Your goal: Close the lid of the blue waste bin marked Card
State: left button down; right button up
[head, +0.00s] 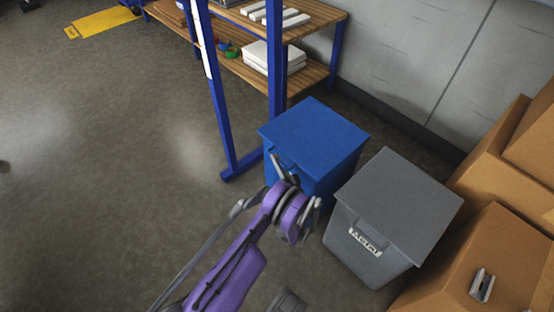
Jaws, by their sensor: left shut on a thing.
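The blue bin (337,178) stands on the floor at the middle of the head view. Its blue lid (314,135) lies flat, or nearly flat, over the top; I see no clear gap at the rim. My left gripper (284,168) comes up from below on a purple arm. It is at the front edge of the lid and is shut on the lid's front edge or handle there. The gripper hides much of the bin's front, so I cannot read its label. My right gripper is not in view.
A grey bin (394,208) with a "METAL" label and shut lid stands close on the right. Cardboard boxes (510,185) fill the right side. A blue-framed wooden shelf (315,72) stands behind, its upright close to the blue bin. The floor (110,170) on the left is clear.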

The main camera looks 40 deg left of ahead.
pick_arm(q)
jog(key=shift+f, duration=0.2)
jog(key=c, duration=0.8)
grip_release()
jog(key=shift+c, duration=0.2)
jog(key=shift+d, duration=0.1)
jog(key=p+v, duration=0.1)
jog(key=v, duration=0.9)
jog(key=shift+s+d+p, duration=0.2)
jog(key=shift+d+p, duration=0.05)
jog(key=shift+p, duration=0.15)
jog(key=shift+f, duration=0.1)
